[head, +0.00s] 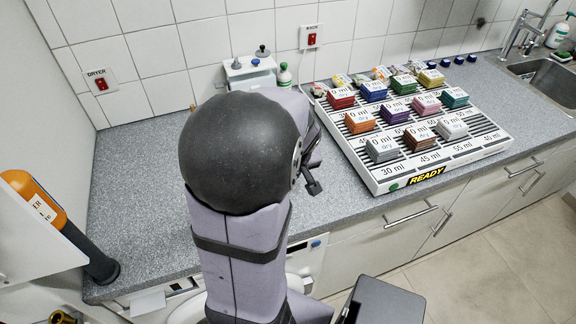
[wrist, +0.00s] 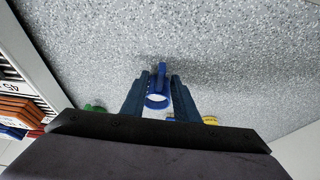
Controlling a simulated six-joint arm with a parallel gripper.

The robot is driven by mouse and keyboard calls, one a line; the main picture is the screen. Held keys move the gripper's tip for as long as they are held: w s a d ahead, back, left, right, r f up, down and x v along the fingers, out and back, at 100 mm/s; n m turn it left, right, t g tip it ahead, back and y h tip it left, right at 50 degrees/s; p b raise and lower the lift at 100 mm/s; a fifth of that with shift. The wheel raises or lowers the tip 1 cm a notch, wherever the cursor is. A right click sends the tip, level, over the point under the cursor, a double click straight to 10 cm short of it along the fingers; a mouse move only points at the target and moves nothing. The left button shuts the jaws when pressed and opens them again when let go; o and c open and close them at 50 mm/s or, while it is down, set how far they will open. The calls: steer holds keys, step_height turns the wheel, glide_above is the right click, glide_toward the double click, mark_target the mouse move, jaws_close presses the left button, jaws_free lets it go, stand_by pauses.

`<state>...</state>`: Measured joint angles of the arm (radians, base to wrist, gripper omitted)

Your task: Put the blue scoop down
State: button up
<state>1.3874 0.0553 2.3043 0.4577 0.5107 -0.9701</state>
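The blue scoop (wrist: 161,74) is in the middle of the wrist view, with a round blue rim and a pale inside. My gripper (wrist: 158,78) has one dark finger on each side of it. The fingers sit close against the scoop with no clear gap, so the gripper looks shut on it. Grey speckled counter (wrist: 240,60) fills the view beyond the scoop. Whether the scoop touches the counter cannot be made out. In the head view my own arm hides the scoop and the fingertips.
A white slatted rack (head: 375,181) marked READY carries several coloured stacks to the right of my arm. A white box with knobs (head: 249,69) and a small green-topped bottle (head: 284,76) stand by the wall. Counter left of my arm (head: 140,190) is clear.

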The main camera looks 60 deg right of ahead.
steer(key=v, duration=1)
steer(key=shift+r, duration=0.15)
steer(key=a+f+m+g+y+p, duration=0.1)
steer(key=a+f+m+g+p, duration=0.1)
steer(key=a+f+m, duration=0.35)
steer(key=w+a+r+n+y+p, duration=0.1)
steer(key=w+a+r+n+p, duration=0.3)
steer(key=a, duration=0.5)
steer(key=w+a+r+n+g+p, duration=0.1)
steer(key=w+a+r+n+p, duration=0.25)
steer(key=a+n+p, duration=0.4)
steer(key=w+a+r+n+y+p, duration=0.1)
steer(key=w+a+r+n+p, duration=0.3)
steer(key=a, duration=0.6)
step_height(320, 180, down, 6)
steer(key=w+m+b, duration=0.1)
steer(key=b, duration=0.4)
steer(key=shift+a+f, duration=0.2)
steer(key=shift+w, duration=0.1)
